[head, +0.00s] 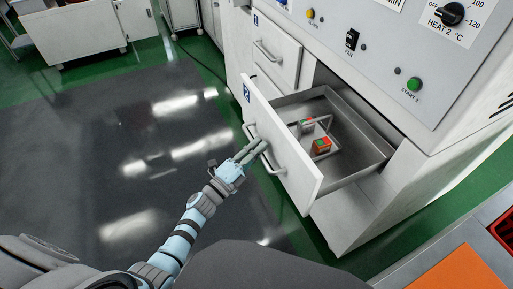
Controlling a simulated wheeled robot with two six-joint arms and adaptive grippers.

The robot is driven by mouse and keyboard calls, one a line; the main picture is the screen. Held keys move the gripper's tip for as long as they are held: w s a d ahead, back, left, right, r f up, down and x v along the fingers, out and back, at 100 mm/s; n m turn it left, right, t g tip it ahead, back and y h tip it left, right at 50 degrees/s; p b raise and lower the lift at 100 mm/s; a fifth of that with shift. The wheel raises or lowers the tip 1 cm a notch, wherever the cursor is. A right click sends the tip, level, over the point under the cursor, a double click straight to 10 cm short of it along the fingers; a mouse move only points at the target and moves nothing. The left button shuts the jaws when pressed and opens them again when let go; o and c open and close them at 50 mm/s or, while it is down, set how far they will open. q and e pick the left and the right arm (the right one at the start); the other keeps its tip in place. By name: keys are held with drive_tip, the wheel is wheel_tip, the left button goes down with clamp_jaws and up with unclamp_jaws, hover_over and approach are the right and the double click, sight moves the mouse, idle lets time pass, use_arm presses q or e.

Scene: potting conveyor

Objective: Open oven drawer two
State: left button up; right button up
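Oven drawer two (292,152) is pulled out from the white cabinet. Its front carries a blue label with a 2 (247,93). The metal tray inside (355,135) shows, with two small orange-and-green blocks (321,146) in it by wire-like frames. The bar handle (275,166) is on the outer face of the drawer front. My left gripper (257,148) is at this handle, its two fingers close together around the bar. The exact contact is small and hard to see. My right gripper is not in view.
A closed drawer (275,47) with its own handle sits beyond drawer two. The control panel (400,45) with knobs and buttons is above. Dark floor (110,150) to the left is clear. An orange surface (462,272) and a red crate (503,230) are at lower right.

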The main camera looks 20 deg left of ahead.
use_arm(q)
drive_tip(key=shift+o, duration=1.3)
drive_tip(key=v, duration=1.2)
